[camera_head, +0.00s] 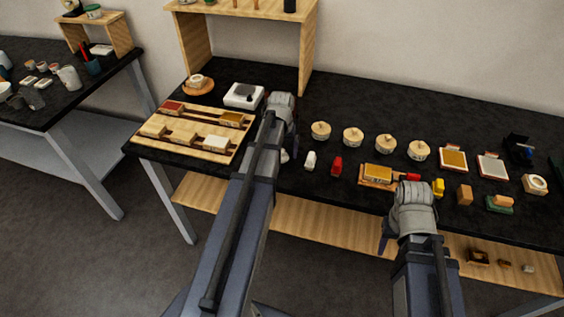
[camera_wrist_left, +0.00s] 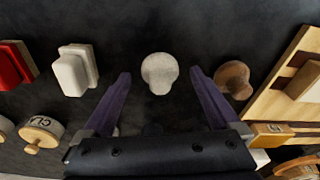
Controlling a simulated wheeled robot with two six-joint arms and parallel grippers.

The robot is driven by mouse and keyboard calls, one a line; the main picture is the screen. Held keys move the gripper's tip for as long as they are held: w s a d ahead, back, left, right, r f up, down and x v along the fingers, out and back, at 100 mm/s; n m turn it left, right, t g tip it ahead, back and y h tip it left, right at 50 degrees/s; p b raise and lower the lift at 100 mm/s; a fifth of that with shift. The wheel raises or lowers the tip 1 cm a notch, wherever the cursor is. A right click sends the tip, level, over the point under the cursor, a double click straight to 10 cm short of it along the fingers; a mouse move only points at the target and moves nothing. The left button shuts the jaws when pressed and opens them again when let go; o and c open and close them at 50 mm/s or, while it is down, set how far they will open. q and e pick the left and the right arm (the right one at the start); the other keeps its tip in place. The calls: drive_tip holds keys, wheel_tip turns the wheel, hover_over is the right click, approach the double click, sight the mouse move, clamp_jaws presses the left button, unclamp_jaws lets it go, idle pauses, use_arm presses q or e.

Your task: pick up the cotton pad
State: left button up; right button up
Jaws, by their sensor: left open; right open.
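The cotton pad (camera_wrist_left: 159,72) looks like a pale, rounded piece with a narrower end; it lies on the black bench top in the left wrist view. My left gripper (camera_wrist_left: 160,76) is open, with its purple fingertips on either side of the pad and visible gaps to both. In the head view a small pale part of the pad (camera_head: 284,157) seems to show beside my left arm, which hides the rest. My right gripper (camera_head: 385,243) is open and empty at the bench's front edge, partly hidden by its own wrist.
A brown knobbed piece (camera_wrist_left: 233,79) lies close right of the pad in the wrist view. A white block (camera_wrist_left: 73,70) and a red block (camera_wrist_left: 13,65) stand left. A wooden tray (camera_head: 177,149) holds several blocks. Several lidded round pots, one here (camera_head: 320,130), stand behind.

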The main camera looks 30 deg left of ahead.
use_arm(q)
drive_tip(key=shift+f, duration=0.4)
drive_tip(key=shift+r, duration=0.1)
drive_tip(key=shift+c, duration=0.2)
drive_tip(key=c, duration=1.4)
